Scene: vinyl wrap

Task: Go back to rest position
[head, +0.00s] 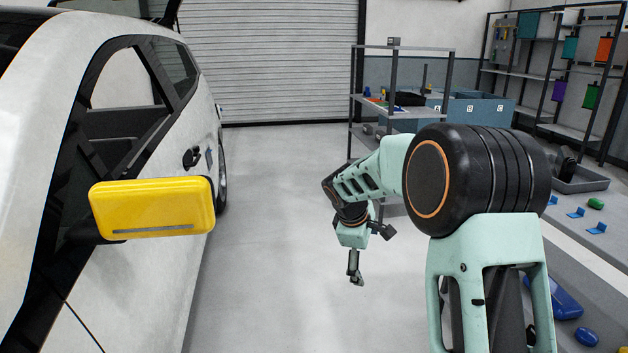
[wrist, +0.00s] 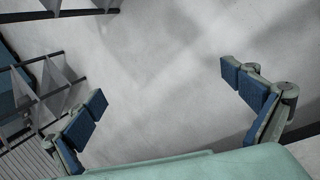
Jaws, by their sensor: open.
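My gripper (head: 355,268) hangs at the end of my pale green arm in the middle of the head view, pointing down over the bare floor. In the wrist view, its two blue-padded fingers (wrist: 172,105) stand wide apart with nothing between them. My gripper touches nothing that I can see.
A white car (head: 190,265) with a yellow mirror cover (head: 150,208) stands at left. A shelf cart (head: 402,48) is behind my arm. A workbench (head: 575,258) with small blue and green items runs along the right. The floor (head: 270,200) between is clear.

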